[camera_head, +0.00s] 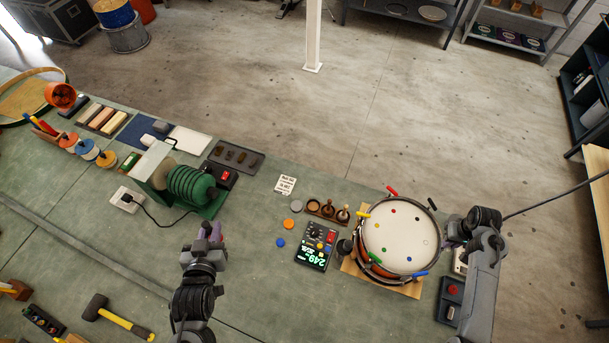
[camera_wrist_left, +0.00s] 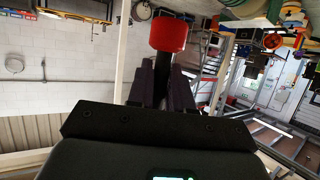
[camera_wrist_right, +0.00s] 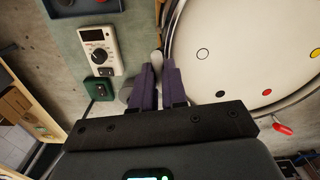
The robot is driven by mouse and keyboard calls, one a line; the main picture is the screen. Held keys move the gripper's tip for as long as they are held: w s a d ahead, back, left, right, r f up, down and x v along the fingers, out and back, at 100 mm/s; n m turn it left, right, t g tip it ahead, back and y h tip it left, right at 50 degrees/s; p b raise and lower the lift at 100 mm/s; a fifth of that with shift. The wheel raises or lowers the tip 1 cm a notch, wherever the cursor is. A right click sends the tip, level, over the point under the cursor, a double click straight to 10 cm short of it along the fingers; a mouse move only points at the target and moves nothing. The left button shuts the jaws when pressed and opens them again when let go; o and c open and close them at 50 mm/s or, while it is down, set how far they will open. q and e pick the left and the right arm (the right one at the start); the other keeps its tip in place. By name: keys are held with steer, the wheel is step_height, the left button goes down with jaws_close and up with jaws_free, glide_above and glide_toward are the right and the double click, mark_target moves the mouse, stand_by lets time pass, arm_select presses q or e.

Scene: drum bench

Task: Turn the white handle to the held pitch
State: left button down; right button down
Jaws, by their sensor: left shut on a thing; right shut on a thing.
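The drum (camera_head: 400,236) stands on a wooden board, its white head marked with coloured dots and its rim carrying coloured handles. My right gripper (camera_wrist_right: 159,82) is at the drum's right edge, shut on the white handle (camera_wrist_right: 156,57); a pale end shows between and beside the fingers. In the head view the arm hides this handle. My left gripper (camera_head: 212,232) is above the bench, left of the drum, shut on a mallet with a dark shaft and red head (camera_wrist_left: 168,34). The meter (camera_head: 317,246) has green digits that appear to read 249.
Red (camera_head: 392,190), black (camera_head: 432,204), yellow (camera_head: 363,214) and blue (camera_head: 420,273) handles stick out around the drum. A white dial meter (camera_wrist_right: 99,48) sits right of it in the head view. A green coil machine (camera_head: 190,187) stands left.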

steer(key=shift+n, duration=0.6)
steer(key=c, duration=1.2)
jaws_free()
steer(key=shift+o, duration=0.2)
steer(key=shift+r, duration=0.1)
step_height(320, 180, up, 7)
steer(key=shift+r+b, duration=0.1)
steer(key=shift+b, duration=0.5)
steer(key=shift+s+a+r, duration=0.1)
